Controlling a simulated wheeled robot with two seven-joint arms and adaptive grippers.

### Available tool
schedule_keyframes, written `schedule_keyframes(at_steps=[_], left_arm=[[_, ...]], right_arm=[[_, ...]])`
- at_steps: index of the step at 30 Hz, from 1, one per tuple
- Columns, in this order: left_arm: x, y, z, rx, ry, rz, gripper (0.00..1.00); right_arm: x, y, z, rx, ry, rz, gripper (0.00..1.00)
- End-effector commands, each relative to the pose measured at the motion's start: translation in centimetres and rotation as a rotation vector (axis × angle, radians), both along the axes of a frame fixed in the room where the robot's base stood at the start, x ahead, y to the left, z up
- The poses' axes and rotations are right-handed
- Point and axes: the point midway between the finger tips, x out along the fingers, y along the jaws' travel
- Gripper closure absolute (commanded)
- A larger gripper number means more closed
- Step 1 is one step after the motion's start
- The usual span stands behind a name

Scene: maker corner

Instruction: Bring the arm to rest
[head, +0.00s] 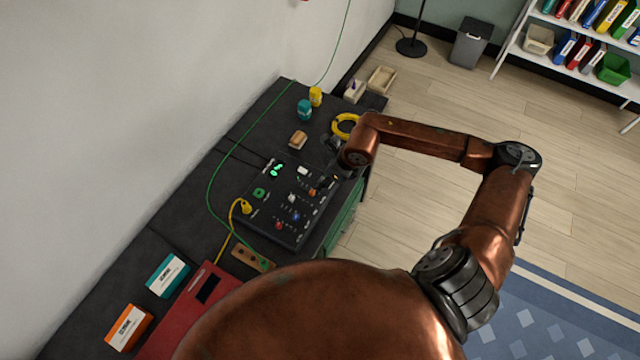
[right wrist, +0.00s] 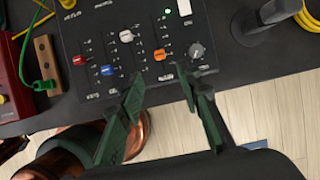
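My right arm, copper coloured, reaches across the head view to a black control panel (head: 272,222) on the dark bench. My right gripper (head: 333,182) is at the panel's right edge, partly hidden behind the wrist. In the right wrist view its two dark green fingers (right wrist: 162,82) are spread apart with nothing between them. The panel (right wrist: 128,18) lies just beyond the fingertips. An orange slider knob (right wrist: 160,54) is just ahead of the gap, with a grey dial (right wrist: 196,50) to its right. My left gripper is not in view.
A yellow cable coil (head: 343,133), teal jar (head: 304,110) and yellow jar (head: 315,96) stand behind the panel. A wooden block (head: 248,257) with a green plug and a red case (head: 180,318) are in front. Open wooden floor (head: 420,215) lies right of the bench.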

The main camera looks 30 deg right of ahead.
Motion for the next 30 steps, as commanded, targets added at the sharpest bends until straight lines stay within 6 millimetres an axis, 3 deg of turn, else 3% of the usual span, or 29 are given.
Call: schedule_keyframes(at_steps=[22,26,30], left_arm=[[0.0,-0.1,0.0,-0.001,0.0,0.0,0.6],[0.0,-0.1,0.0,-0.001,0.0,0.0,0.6],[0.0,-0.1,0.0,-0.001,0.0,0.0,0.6]], right_arm=[[-0.4,0.3,0.8,0.013,0.001,0.003,0.68],[-1.1,4.1,1.0,0.137,-0.001,0.019,0.68],[-2.5,12.4,3.7,0.446,-0.015,0.025,0.68]])
